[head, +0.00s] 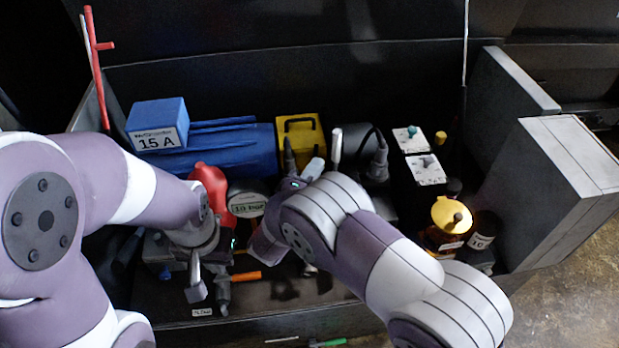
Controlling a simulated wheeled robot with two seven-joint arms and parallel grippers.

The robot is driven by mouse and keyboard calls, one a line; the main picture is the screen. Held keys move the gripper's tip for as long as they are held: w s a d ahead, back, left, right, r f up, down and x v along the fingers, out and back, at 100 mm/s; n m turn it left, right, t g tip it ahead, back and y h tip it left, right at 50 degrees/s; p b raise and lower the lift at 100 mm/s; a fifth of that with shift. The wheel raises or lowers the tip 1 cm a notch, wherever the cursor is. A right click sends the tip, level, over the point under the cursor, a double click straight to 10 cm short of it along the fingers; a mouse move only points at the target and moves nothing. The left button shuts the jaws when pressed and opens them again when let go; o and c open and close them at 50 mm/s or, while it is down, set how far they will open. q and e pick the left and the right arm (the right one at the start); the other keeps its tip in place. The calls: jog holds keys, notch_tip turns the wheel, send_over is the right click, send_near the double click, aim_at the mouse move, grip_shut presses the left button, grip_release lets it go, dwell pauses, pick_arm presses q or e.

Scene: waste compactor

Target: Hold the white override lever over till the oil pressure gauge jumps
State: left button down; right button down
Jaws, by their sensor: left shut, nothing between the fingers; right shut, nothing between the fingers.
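A short white upright lever (336,146) stands behind my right wrist, just right of the yellow box; its base is hidden. My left gripper (208,272) points down at the front left of the bench, shut, well away from the white lever. My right gripper (264,246) is shut, low in front of the disc, partly hidden by its own wrist. Neither gripper touches the white lever.
A blue motor (228,148) with a "15 A" box and a yellow box (300,136) stand behind. A red part (212,188) is beside my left wrist. White switch plates (425,170) and a yellow-capped jar (450,214) stand right. An orange-handled tool (246,276) lies in front.

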aim_at(338, 146)
jog(key=x, duration=0.5)
jog(key=shift+b, duration=0.35)
jog(key=d+m+p, duration=0.1)
jog(key=p, duration=0.1)
jog(key=d+r+m+g+p, duration=0.1)
jog(key=p, duration=0.2)
jog(key=shift+w+d+r+y, duration=0.2)
jog(key=shift+d+y, duration=0.15)
jog(key=shift+y, duration=0.05)
jog(key=shift+w+d+f+m+g+y+p, duration=0.2)
jog(key=shift+d+m+p, duration=0.1)
jog(key=shift+d+p, duration=0.4)
jog(key=shift+w+d+f+m+g+y+p, duration=0.1)
jog(key=shift+d+f+m+g+p, duration=0.15)
jog(key=shift+d+p, duration=0.45)
jog(key=shift+r, duration=0.15)
